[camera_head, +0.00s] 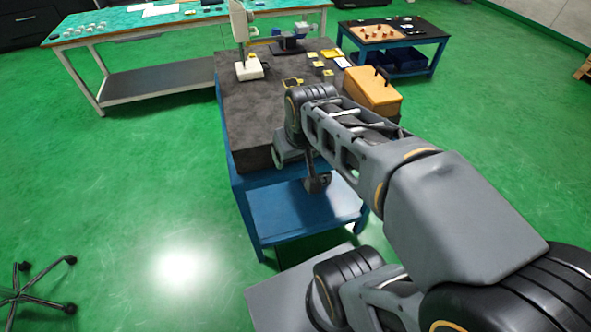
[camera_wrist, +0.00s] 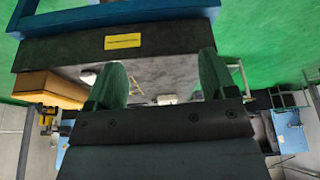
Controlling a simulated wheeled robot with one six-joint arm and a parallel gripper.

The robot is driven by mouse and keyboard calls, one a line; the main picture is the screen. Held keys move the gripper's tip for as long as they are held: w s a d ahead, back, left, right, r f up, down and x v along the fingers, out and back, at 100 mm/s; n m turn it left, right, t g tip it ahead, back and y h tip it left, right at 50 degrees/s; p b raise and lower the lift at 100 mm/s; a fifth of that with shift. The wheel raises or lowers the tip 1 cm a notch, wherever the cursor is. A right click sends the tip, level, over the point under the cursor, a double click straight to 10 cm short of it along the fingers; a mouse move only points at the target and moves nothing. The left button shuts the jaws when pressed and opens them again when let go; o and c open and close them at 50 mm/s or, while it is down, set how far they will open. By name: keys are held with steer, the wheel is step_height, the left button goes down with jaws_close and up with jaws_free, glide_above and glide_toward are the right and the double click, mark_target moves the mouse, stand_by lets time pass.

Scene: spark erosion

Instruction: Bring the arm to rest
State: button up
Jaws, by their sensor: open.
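My arm (camera_head: 360,150) reaches from the lower right over the front of a dark stone-topped table with a blue frame (camera_head: 252,205) in the head view. My gripper points down by the table's front edge, mostly hidden by the arm in that view. In the wrist view my gripper (camera_wrist: 164,82) shows two green fingers spread apart, with nothing between them. The table's dark edge with a yellow label (camera_wrist: 123,41) shows beyond the fingers.
On the table stand a white column device (camera_head: 249,70), an orange-yellow box (camera_head: 372,92) and small yellow items. A green-topped bench (camera_head: 150,30) is at the back left. A second blue table (camera_head: 392,42) stands behind right. Green floor at left is mostly clear.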

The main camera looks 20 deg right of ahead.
steer(key=s, duration=0.1)
steer(key=s+a+f, duration=0.2)
steer(key=shift+s, duration=0.35)
